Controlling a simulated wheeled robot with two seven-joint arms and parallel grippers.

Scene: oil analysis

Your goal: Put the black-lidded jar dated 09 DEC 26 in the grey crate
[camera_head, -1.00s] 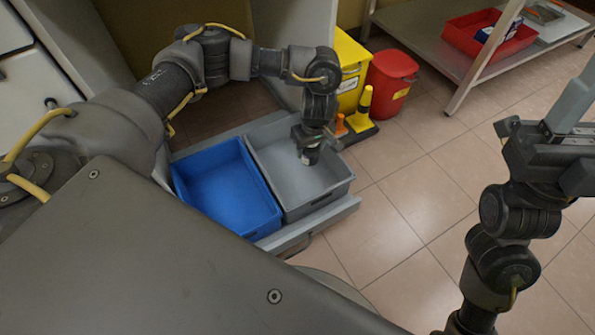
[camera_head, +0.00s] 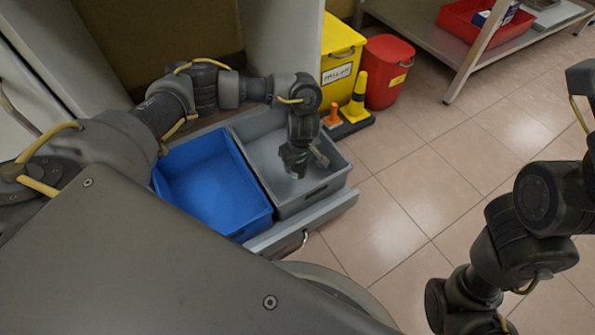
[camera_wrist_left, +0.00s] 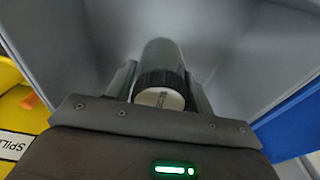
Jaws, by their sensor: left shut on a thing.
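My left gripper (camera_head: 297,168) points down inside the grey crate (camera_head: 331,186). In the left wrist view its fingers (camera_wrist_left: 160,88) are shut on a jar (camera_wrist_left: 160,60), with one finger on each side. The jar has a dark ribbed lid with a pale label on top, facing the camera. The date cannot be read. The grey crate's inside (camera_wrist_left: 225,40) surrounds the jar in the left wrist view. I cannot tell whether the jar touches the crate floor. Of my right arm, only links show at the right edge; its fingertips are out of frame.
A blue crate (camera_head: 236,232) stands left of the grey one, in the same pulled-out drawer (camera_head: 325,213). A yellow bin (camera_head: 338,62), a red bin (camera_head: 388,72) and small cones (camera_head: 357,98) stand behind. A red tray (camera_head: 485,32) is on a shelf. The tiled floor at right is clear.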

